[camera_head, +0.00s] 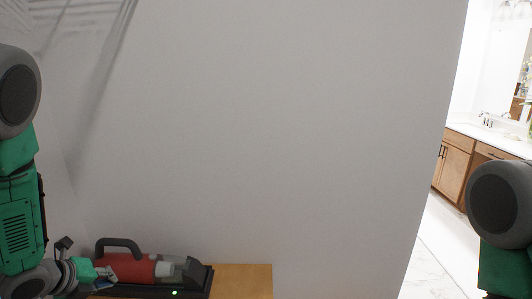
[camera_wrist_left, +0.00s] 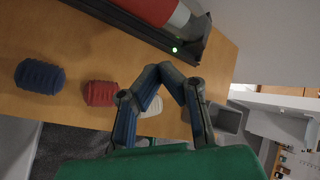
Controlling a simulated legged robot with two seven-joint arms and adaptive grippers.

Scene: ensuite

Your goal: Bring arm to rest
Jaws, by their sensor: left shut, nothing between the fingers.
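My left gripper (camera_wrist_left: 165,70) is shut and empty; its two dark blue fingers meet at the tips in the left wrist view. It is over a wooden table (camera_wrist_left: 85,55), close to the dark base of a red handheld vacuum (camera_wrist_left: 150,10). In the head view my left arm (camera_head: 20,215) hangs down the left edge, its lower end beside the vacuum (camera_head: 125,266); the fingers are not clear there. My right arm (camera_head: 500,205) shows only in part at the right edge, and its gripper is out of view.
A blue ribbed object (camera_wrist_left: 40,76), a red ribbed object (camera_wrist_left: 100,93) and a white object (camera_wrist_left: 152,108) lie on the table near the fingers. The table (camera_head: 245,281) stands by a plain wall (camera_head: 270,130). A bathroom cabinet (camera_head: 453,160) shows past the wall's right edge.

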